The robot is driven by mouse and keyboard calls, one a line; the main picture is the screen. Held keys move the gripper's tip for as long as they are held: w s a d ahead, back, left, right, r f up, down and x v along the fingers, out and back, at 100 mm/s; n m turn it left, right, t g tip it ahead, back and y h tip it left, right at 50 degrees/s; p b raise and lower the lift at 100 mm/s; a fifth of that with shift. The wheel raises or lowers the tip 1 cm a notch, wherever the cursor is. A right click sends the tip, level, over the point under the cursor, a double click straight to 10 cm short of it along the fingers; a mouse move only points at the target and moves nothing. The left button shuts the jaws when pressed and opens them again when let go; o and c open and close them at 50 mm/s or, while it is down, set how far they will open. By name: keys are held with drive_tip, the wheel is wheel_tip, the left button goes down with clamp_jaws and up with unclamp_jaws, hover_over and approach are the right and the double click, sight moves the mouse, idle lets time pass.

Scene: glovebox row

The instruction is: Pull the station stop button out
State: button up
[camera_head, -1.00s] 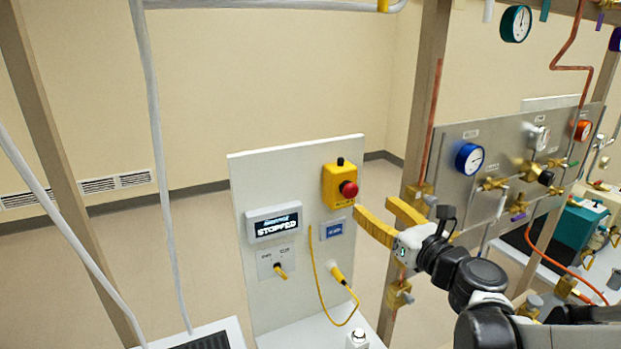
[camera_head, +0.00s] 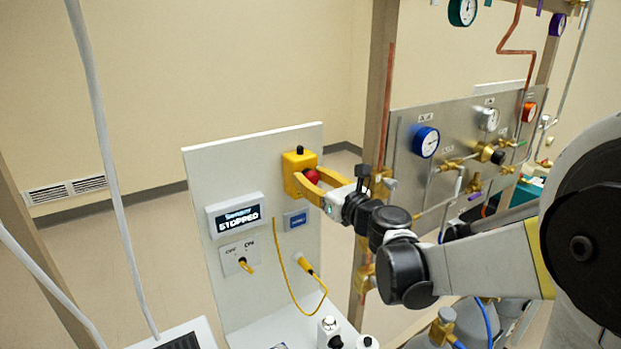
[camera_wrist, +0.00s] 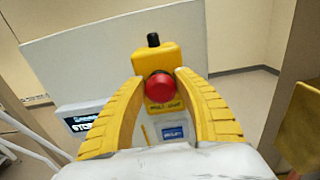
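The red stop button (camera_head: 311,177) sits on a yellow box (camera_head: 293,163) on the upright white panel (camera_head: 221,158). In the wrist view the red button (camera_wrist: 159,87) shows between my gripper's two yellow fingers, in front of the yellow box (camera_wrist: 157,56). My gripper (camera_head: 313,184) is open, with its fingertips on either side of the button. I cannot tell whether the fingers touch it. The display (camera_head: 238,216) on the panel reads "STOPPED".
Below the display is a switch (camera_head: 244,262) with a yellow lever. A yellow cable (camera_head: 285,274) loops down to a yellow plug (camera_head: 306,264). A wooden post (camera_head: 378,130) and a panel with gauges and valves (camera_head: 420,175) stand to the right. White bottles (camera_head: 329,330) stand below.

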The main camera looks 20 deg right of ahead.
clamp_jaws()
drive_tip(key=shift+v, duration=0.9)
drive_tip(key=o, duration=0.6)
unclamp_jaws()
drive_tip(key=shift+o, duration=0.2)
drive_tip(key=v, duration=1.2)
